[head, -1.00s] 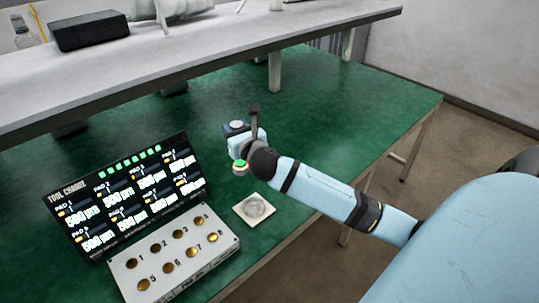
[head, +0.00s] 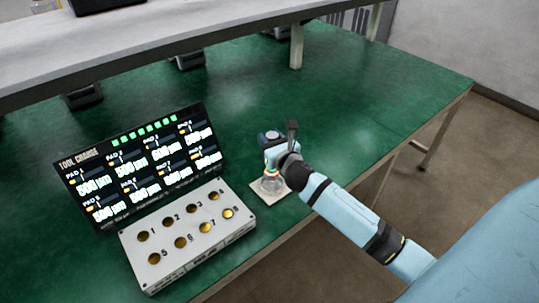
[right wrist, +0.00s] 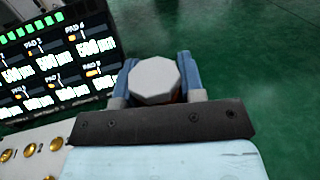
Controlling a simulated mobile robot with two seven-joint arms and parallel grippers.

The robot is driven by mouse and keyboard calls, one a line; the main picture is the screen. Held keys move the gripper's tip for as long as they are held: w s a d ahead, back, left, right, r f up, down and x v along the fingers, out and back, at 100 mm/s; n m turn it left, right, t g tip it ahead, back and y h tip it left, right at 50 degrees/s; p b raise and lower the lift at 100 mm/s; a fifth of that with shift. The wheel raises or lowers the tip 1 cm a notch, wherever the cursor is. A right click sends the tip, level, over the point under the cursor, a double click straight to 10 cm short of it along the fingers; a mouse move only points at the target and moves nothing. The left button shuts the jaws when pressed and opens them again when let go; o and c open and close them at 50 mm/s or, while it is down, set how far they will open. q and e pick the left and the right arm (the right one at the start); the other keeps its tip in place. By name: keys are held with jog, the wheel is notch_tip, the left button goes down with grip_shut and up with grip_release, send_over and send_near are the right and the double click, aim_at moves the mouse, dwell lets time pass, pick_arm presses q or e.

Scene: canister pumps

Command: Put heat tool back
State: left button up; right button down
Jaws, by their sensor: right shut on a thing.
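My right gripper (head: 270,166) is over the front part of the green table, shut on a small tool that I take to be the heat tool. In the right wrist view the tool (right wrist: 155,80) shows a pale grey eight-sided top between my blue fingers (right wrist: 185,75). In the head view small green and orange-red parts show at the fingers. Directly below is a pale square pad (head: 262,197) with a round clear or grey seat (head: 271,185), partly hidden by the gripper. I cannot tell whether the tool touches the seat. My left gripper is not in view.
A white box with several numbered brass buttons (head: 190,240) stands left of the pad, with a black "TOOL CHANGE" display (head: 140,165) behind it. A grey shelf (head: 200,45) spans the back. The green table (head: 370,100) is clear to the right.

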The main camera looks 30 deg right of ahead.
jog(key=shift+f, duration=0.65)
notch_tip(320, 180, down, 3)
jog(key=shift+f+b, duration=0.1)
jog(key=shift+b, duration=0.45)
jog(key=shift+f, duration=0.3)
jog(key=shift+f, duration=0.15)
jog(key=c, duration=0.7)
grip_release()
jog(key=shift+c, duration=0.2)
